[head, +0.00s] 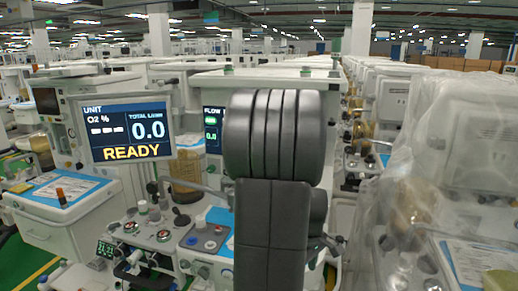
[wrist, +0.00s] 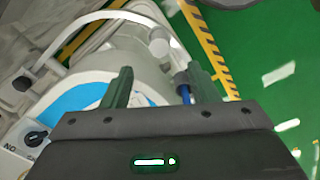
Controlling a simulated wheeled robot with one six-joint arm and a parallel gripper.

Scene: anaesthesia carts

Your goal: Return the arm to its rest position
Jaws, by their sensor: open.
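In the wrist view my gripper (wrist: 158,88) shows at the middle, with its two dark green fingers apart and nothing between them held. Behind the fingers are a white rounded part of a cart (wrist: 130,50) with a blue surface, and the green floor. In the head view my dark grey arm (head: 272,140) stands upright in front of the carts, right of the centre. It hides part of the cart behind it. My gripper is not visible in the head view.
An anaesthesia cart's screen (head: 127,128) reads READY, left of my arm. A white cart with a blue top (head: 62,192) stands at the left. A plastic-wrapped machine (head: 440,150) stands close at the right. Green floor with yellow-black tape (wrist: 205,45) lies at the right in the wrist view.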

